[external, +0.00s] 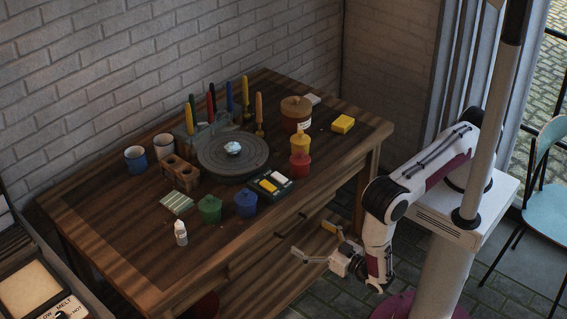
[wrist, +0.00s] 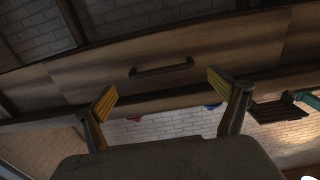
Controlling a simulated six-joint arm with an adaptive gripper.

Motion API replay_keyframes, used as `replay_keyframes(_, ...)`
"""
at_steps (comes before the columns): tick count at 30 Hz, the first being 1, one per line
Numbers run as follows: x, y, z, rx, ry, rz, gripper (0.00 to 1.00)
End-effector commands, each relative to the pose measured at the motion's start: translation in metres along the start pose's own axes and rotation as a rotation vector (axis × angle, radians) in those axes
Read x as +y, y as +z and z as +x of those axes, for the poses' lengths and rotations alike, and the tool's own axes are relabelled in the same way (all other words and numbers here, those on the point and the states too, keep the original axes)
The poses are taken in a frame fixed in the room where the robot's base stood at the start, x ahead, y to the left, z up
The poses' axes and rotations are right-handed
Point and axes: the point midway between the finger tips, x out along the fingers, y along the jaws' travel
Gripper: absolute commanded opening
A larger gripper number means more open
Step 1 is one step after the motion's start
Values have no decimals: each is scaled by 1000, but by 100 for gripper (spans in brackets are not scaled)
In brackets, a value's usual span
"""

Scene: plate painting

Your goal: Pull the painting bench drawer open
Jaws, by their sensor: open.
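The wooden painting bench (external: 120,240) stands against the brick wall. Its front, with the drawer, faces my arm. In the wrist view the closed-looking drawer front (wrist: 215,62) spans the picture and carries a dark bar handle (wrist: 162,68). My gripper (external: 314,243) is in front of the bench front, low and near its right part. Its two yellow-padded fingers are spread wide and empty. In the wrist view my gripper (wrist: 161,92) has one finger on each side of the handle's line, apart from it. The exact gap to the handle is hard to judge.
A teal chair (external: 548,165) stands at the right. Open paved floor (external: 350,290) lies before the bench.

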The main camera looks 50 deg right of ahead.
Motion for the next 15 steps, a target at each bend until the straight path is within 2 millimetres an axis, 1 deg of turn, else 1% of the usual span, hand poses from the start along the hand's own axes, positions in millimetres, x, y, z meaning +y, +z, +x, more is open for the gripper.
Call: replay_keyframes(15, 1, 0, 48, 1, 2, 1, 96)
